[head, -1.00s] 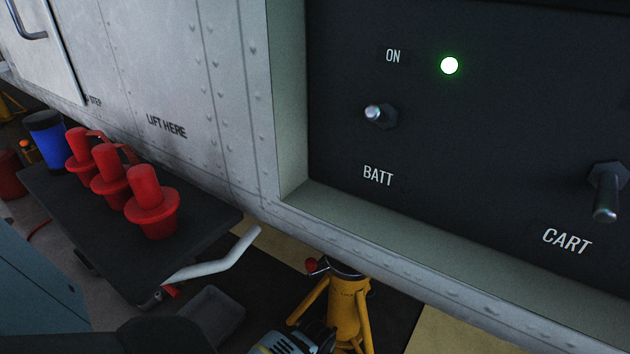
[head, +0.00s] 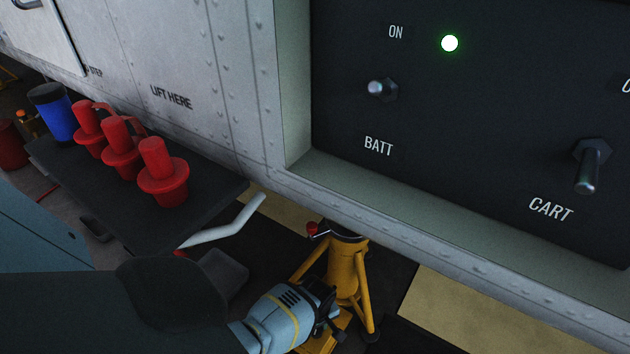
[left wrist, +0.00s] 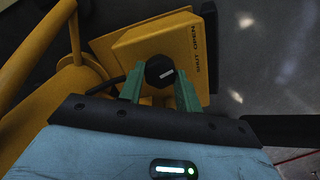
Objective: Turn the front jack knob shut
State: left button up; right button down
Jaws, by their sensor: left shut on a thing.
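The yellow front jack (head: 347,268) stands on the floor below the aircraft's side in the head view. My left gripper (head: 328,305) is at its foot. In the left wrist view, a black round knob (left wrist: 160,70) with a white line sits on a yellow box (left wrist: 135,45). My left gripper (left wrist: 160,88) has its green fingers on either side of the knob and is shut on it. The white line points right and slightly up, toward the printed words SHUT and OPEN. In the head view the knob is hidden. My right gripper is not in view.
A dark cart top (head: 105,205) with several red plugs (head: 163,172) and a blue can (head: 55,115) stands at left. A white bent handle (head: 225,225) sticks out near the jack. The dark switch panel (head: 470,130) is above. A yellow jack leg (left wrist: 40,60) is left of the gripper.

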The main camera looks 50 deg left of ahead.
pick_arm(q)
jog(key=m, duration=0.3)
jog(key=m+p, duration=0.1)
jog(key=m, duration=0.2)
jog(key=shift+m, duration=0.3)
jog(key=m, duration=0.3)
jog(key=shift+m, duration=1.2)
jog(key=shift+s, duration=0.1)
jog(key=o, duration=1)
